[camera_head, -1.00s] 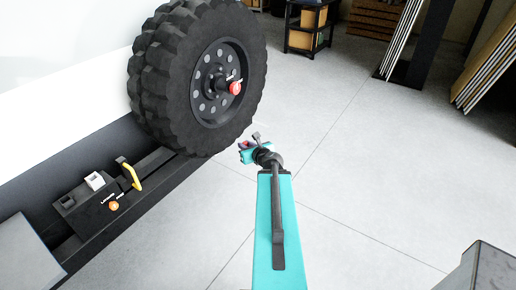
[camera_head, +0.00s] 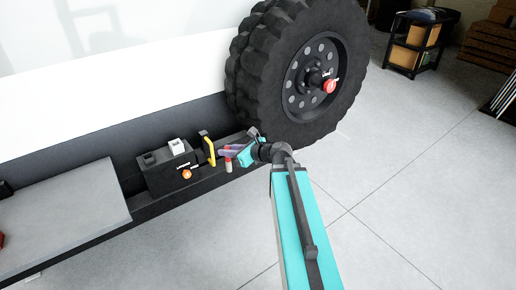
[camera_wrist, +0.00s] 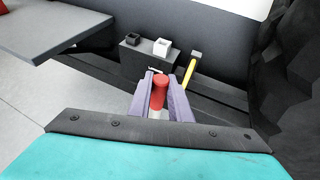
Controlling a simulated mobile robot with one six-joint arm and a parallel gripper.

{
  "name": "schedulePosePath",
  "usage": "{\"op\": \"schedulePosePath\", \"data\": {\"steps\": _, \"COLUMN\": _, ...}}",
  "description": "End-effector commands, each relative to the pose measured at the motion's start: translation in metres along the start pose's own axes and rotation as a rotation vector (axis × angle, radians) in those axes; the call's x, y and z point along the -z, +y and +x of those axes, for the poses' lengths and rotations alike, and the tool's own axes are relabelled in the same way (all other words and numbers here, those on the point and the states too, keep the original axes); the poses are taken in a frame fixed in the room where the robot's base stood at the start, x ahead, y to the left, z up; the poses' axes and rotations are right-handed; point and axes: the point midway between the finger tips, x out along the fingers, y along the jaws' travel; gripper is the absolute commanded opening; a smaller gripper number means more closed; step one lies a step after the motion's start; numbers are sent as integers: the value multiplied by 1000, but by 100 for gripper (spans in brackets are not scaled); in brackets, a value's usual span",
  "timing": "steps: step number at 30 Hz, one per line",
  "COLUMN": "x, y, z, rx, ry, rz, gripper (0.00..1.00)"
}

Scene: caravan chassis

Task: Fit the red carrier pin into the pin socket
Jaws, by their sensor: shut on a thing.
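My gripper (camera_head: 236,152) is shut on the red carrier pin (camera_wrist: 159,92), which stands between the two purple-grey fingers in the wrist view. The pin's lower end is pale and its tip is hidden. In the head view the pin (camera_head: 228,164) hangs below the fingers, just right of the yellow handle. A dark box (camera_head: 160,172) on the chassis ledge carries a white square block with an opening (camera_head: 177,146) and a dark square opening beside it. I cannot tell which opening is the pin socket. The pin appears apart from both.
A yellow handle (camera_head: 210,150) stands upright close to the gripper's left. An orange knob (camera_head: 186,174) is on the box front. A large tyre (camera_head: 255,75) with a red hub knob (camera_head: 329,86) is close behind right. A grey step (camera_head: 70,210) juts out left.

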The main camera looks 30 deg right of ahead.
Motion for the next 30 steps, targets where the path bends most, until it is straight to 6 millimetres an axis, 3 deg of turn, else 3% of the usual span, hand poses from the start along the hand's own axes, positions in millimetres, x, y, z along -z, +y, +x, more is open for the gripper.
{"op": "schedulePosePath", "data": {"steps": 1, "x": -1, "y": 22, "z": 10, "rx": -58, "ry": 0, "rz": -25, "gripper": 0}}
{"op": "schedulePosePath", "data": {"steps": 6, "x": -8, "y": 90, "z": 22, "rx": -258, "ry": -2, "rz": -112, "gripper": 0}}
{"op": "schedulePosePath", "data": {"steps": 9, "x": -8, "y": 119, "z": 20, "rx": -355, "ry": -3, "rz": -153, "gripper": 0}}
{"op": "schedulePosePath", "data": {"steps": 12, "x": -6, "y": 136, "z": 16, "rx": -420, "ry": -7, "rz": -181, "gripper": 0}}
{"op": "schedulePosePath", "data": {"steps": 18, "x": -4, "y": 150, "z": 11, "rx": -472, "ry": -9, "rz": -203, "gripper": 0}}
{"op": "schedulePosePath", "data": {"steps": 30, "x": -3, "y": 149, "z": 11, "rx": -472, "ry": -9, "rz": -203, "gripper": 0}}
